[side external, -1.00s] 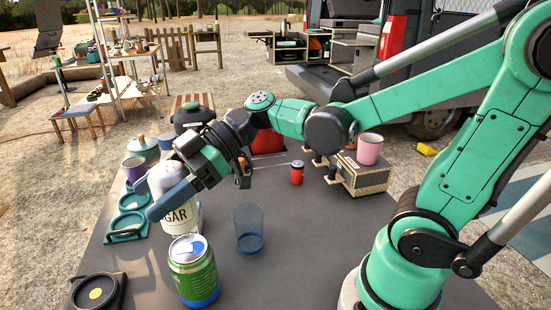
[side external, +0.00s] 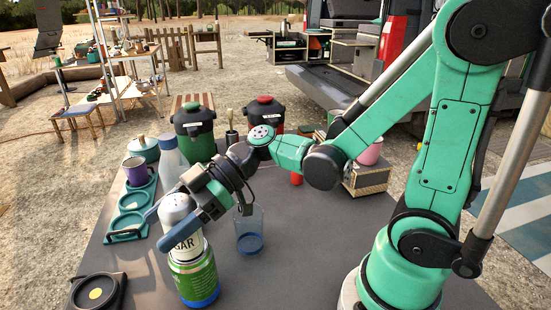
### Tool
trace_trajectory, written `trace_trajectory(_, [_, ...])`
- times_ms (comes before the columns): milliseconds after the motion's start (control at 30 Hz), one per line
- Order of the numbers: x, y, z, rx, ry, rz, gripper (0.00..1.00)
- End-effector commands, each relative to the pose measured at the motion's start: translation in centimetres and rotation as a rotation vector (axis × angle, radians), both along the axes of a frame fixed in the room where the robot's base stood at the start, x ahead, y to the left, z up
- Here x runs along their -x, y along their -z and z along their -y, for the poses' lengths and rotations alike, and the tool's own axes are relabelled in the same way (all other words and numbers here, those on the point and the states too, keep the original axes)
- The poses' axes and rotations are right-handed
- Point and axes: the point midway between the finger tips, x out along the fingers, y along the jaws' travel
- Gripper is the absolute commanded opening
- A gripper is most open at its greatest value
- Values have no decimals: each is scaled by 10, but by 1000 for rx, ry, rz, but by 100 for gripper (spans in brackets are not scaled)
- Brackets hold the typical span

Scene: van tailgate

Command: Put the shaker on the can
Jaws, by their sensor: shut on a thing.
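The shaker (side external: 184,240) is a white cylinder with a grey top and black letters ending in "GAR". My gripper (side external: 170,216) is shut on it near its upper part, with the blue fingers to either side. The can (side external: 197,277) is green with a blue band at the bottom and stands upright on the table near its front. The shaker is directly above the can in the side view, tilted slightly, and its base meets or overlaps the can's top rim. I cannot tell whether the two touch. The can's top is mostly hidden behind the shaker.
A clear glass with a blue base (side external: 250,235) stands close to the right of the can. A black round-centred holder (side external: 97,292) lies at front left. A pale bottle (side external: 173,160), a purple mug (side external: 136,170) and teal coasters (side external: 127,225) are behind left.

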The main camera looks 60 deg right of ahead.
Motion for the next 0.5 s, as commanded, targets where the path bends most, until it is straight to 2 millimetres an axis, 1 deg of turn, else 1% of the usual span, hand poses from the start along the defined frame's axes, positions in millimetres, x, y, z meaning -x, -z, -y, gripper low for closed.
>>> trace_trajectory(33, [0, 0, 0, 0, 0, 0, 71])
trace_trajectory(67, [0, 0, 0, 0, 0, 0, 79])
trace_trajectory(100, [0, 0, 0, 0, 0, 0, 90])
trace_trajectory(133, [0, 0, 0, 0, 0, 0, 94])
trace_trajectory(500, [0, -2, 0, 0, 0, 0, 94])
